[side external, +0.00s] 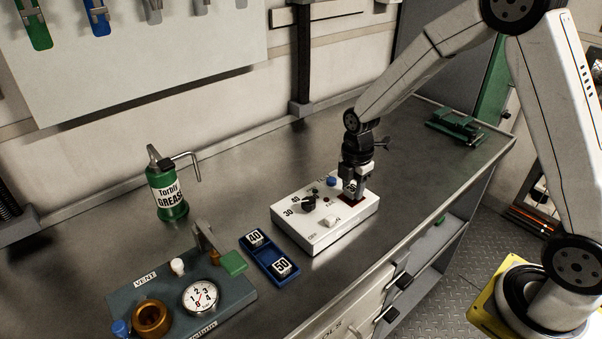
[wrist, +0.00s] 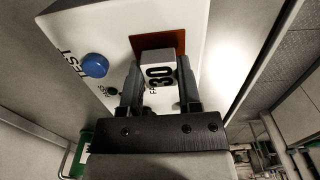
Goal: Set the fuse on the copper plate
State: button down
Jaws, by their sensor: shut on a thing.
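The fuse (wrist: 156,62), a white block marked 30, is between the two fingers of my gripper (wrist: 159,82) in the wrist view. My gripper (side external: 354,186) is shut on it and points down at the right end of the white control box (side external: 318,232). The copper plate (wrist: 168,42), a reddish square on the box top, lies directly below the fuse, and its edge shows in the side view (side external: 353,204). The fuse covers part of the plate. I cannot tell whether they touch. In the side view the fingers mostly hide the fuse.
The box carries a blue TEST button (wrist: 95,65), a black dial (side external: 310,202) and a white switch (side external: 332,221). A blue tray (side external: 264,258) with blocks marked 40 and 50, a gauge panel (side external: 235,294) and a green grease can (side external: 168,192) stand left.

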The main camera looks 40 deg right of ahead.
aim_at(353, 188)
jog(key=shift+f, duration=0.25)
jog(key=shift+c, duration=1.5)
grip_release()
notch_tip(353, 188, up, 12)
jog(key=shift+r, duration=0.15)
jog(key=shift+s, duration=0.1)
jog(key=s+a+f+m+t, duration=0.1)
jog(key=s+f+m, duration=0.2)
jog(key=s+m, duration=0.3)
jog(key=s+a+f+m+t, duration=0.1)
jog(key=s+a+f+m, duration=0.1)
jog(key=s+m, duration=0.5)
jog(key=shift+f+m+t, duration=0.3)
jog(key=shift+f+m, duration=0.45)
jog(key=shift+m, duration=1.75)
